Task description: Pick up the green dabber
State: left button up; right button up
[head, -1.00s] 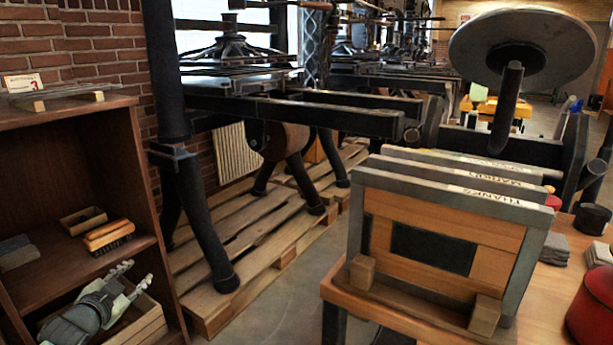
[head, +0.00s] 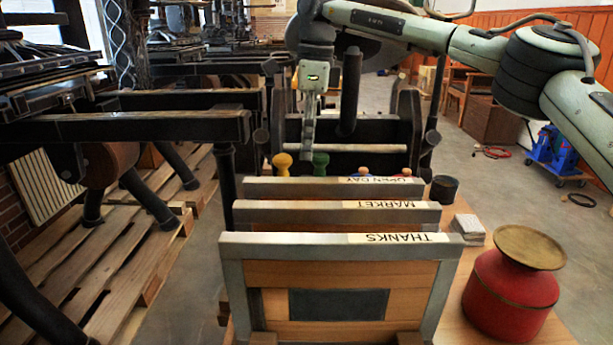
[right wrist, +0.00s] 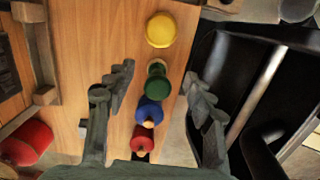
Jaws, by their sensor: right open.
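The green dabber (head: 320,163) stands behind the framed forms in the head view, between a yellow dabber (head: 282,163) and two pale-topped ones. In the right wrist view the green dabber (right wrist: 157,84) shows from above, on the wooden table top near its edge. My right gripper (right wrist: 160,90) is open, its fingers on either side of the green dabber with gaps. In the head view my right gripper (head: 308,128) hangs above the row of dabbers. How high it is above the green dabber is hard to tell. My left gripper is not in view.
The yellow (right wrist: 160,30), blue (right wrist: 149,112) and red (right wrist: 142,138) dabbers line up with the green one, blue closest to it. Upright frames, the front one labelled THANKS (head: 340,240), stand in front. A red pot (head: 512,295) is at right; a dark press (head: 345,130) is behind.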

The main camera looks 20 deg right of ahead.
aim_at(323, 154)
jog(key=d, duration=0.1)
jog(key=d+f, duration=0.1)
jog(key=d, duration=0.1)
jog(key=shift+s+d+f+h, duration=0.1)
jog(key=shift+s+h, duration=0.1)
jog(key=shift+h, duration=0.2)
jog(key=f, duration=0.7)
jog(key=shift+a+f, duration=0.15)
jog(key=shift+a, duration=0.2)
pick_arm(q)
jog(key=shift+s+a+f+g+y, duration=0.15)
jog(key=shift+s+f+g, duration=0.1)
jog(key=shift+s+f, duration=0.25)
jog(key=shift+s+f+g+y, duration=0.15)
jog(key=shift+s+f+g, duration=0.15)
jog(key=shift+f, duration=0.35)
pick_arm(e)
jog(key=c, duration=1.1)
